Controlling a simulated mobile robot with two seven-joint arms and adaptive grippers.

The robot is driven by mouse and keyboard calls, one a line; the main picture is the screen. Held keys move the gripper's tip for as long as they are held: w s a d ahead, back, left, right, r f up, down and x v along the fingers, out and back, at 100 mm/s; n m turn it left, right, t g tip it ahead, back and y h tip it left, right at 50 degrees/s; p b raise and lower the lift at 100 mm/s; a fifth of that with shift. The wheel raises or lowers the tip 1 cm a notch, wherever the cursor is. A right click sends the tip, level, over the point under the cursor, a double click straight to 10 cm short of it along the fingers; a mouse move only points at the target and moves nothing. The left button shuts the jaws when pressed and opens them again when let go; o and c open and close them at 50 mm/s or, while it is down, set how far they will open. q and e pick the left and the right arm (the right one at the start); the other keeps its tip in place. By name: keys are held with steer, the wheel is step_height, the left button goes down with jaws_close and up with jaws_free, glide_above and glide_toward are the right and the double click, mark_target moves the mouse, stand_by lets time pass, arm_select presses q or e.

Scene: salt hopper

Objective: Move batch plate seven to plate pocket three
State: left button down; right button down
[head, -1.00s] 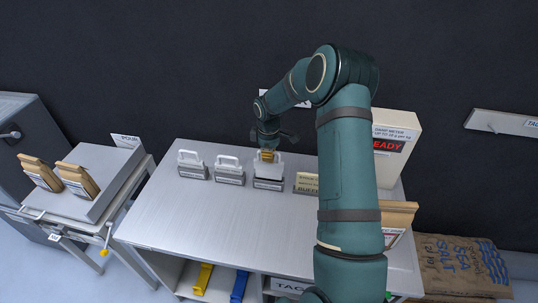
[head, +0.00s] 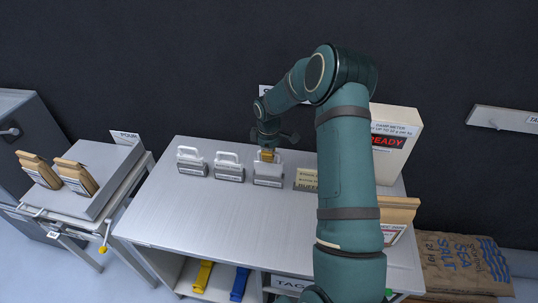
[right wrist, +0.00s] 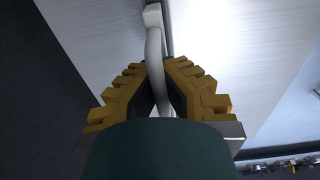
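Three white plates with loop handles stand in a row on the metal bench: a left one (head: 192,163), a middle one (head: 229,168) and a right one (head: 268,174). Their number labels are too small to read. My right gripper (head: 267,154) is at the handle of the right plate, which stands upright in its pocket at the row's right end. In the right wrist view, the yellow fingers (right wrist: 160,92) close in on both sides of the white handle (right wrist: 154,45). The plate's lower part is hidden there. My left gripper is not in view.
A buffer sign (head: 306,180) stands just right of the row. The damp meter (head: 395,135) shows red READY text behind my right arm. Brown packets (head: 75,177) stand on the left side table. The front of the bench (head: 215,220) is clear.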

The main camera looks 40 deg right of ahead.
steer(key=shift+f+b, duration=0.95)
steer(key=shift+f, duration=0.6)
steer(key=c, duration=1.7)
jaws_free()
steer(key=o, duration=1.2)
steer(key=shift+o, duration=0.2)
steer(key=shift+r, duration=0.1)
steer(key=shift+r+p, duration=1.85)
steer(key=shift+r, duration=1.1)
step_height(320, 180, up, 12)
